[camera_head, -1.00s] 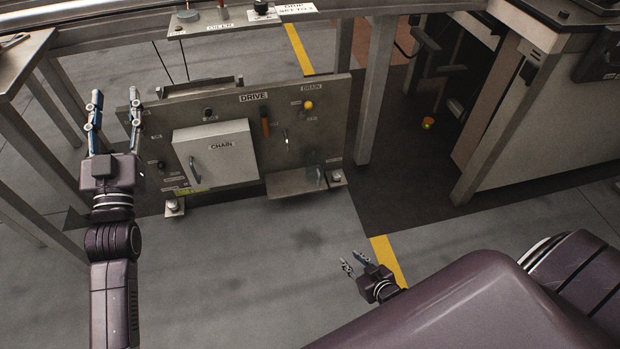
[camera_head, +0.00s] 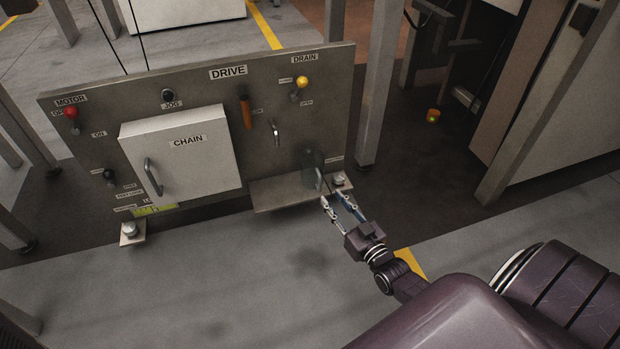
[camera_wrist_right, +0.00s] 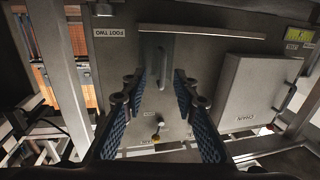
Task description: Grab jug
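The jug (camera_head: 313,171) looks like a dark, see-through container with a handle. It stands on the small shelf (camera_head: 280,193) at the lower right of the drive panel. In the right wrist view, which is upside down, the jug (camera_wrist_right: 153,62) shows ahead between the fingers, with its handle towards me. My right gripper (camera_head: 333,198) is open and empty, just in front of and below the jug, apart from it. Its spread fingers also show in the right wrist view (camera_wrist_right: 159,88). My left gripper is out of view.
The drive panel (camera_head: 205,92) stands behind the shelf, with a chain box (camera_head: 190,160), a red knob (camera_head: 70,113), a yellow knob (camera_head: 302,82) and an orange handle (camera_head: 246,112). A metal post (camera_head: 376,95) rises to the right. The floor in front is clear.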

